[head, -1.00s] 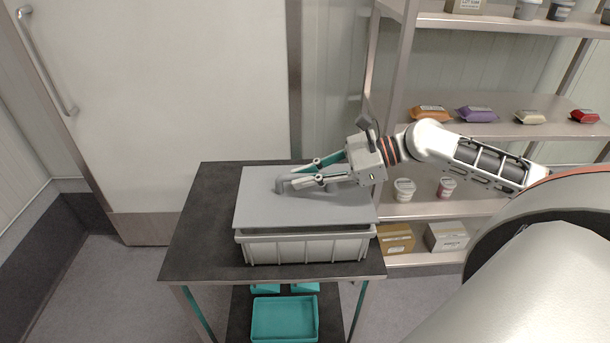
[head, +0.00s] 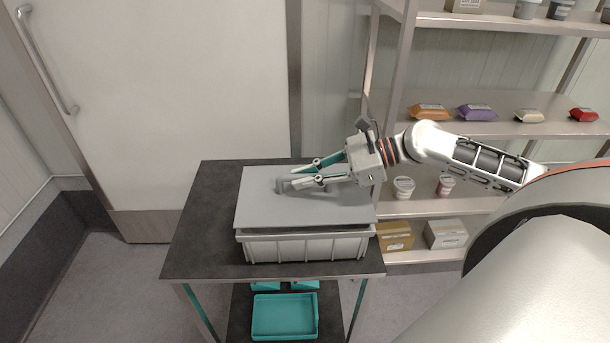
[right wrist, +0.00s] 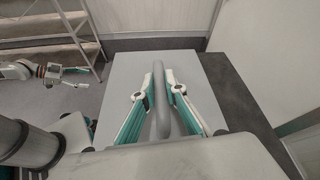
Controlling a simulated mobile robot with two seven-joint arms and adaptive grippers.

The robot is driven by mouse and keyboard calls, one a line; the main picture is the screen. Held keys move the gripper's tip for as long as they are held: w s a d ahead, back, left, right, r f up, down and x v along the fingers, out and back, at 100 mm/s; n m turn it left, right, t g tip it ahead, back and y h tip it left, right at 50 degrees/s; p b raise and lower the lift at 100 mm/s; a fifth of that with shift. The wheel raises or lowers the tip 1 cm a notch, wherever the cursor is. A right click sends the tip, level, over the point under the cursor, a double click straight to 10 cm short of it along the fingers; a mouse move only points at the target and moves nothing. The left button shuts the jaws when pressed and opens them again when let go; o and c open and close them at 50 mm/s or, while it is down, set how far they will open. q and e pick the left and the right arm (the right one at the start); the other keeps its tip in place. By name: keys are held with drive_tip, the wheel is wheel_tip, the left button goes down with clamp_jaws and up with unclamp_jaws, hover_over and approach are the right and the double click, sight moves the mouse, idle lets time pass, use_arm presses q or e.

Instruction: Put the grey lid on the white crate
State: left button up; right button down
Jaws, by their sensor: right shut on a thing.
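The grey lid (head: 258,207) is a flat panel with a raised bar handle (right wrist: 159,98) on top. It lies over the white crate (head: 305,246), roughly lined up with it. A dark band shows between the lid's front edge and the crate's rim, so I cannot tell whether they touch. The crate stands on a dark-topped table; its inside is hidden by the lid. My right gripper (head: 299,183) comes in from the right and is shut on the lid's handle. My left gripper (right wrist: 72,75) shows small in the right wrist view, away from the lid; its jaws are unclear.
The dark table top (head: 205,225) is bare left of the crate. Teal trays (head: 284,316) sit on the shelf below. A shelf rack (head: 470,140) with packets, tubs and boxes stands at the right, behind my right arm. A pale door (head: 160,110) is behind the table.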

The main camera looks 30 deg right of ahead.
drive_tip(key=shift+f, duration=1.25)
drive_tip(key=c, duration=2)
unclamp_jaws()
drive_tip(key=shift+s+d, duration=0.1)
wheel_tip(320, 180, up, 5)
hover_over(354, 192)
drive_tip(key=shift+f, duration=0.2)
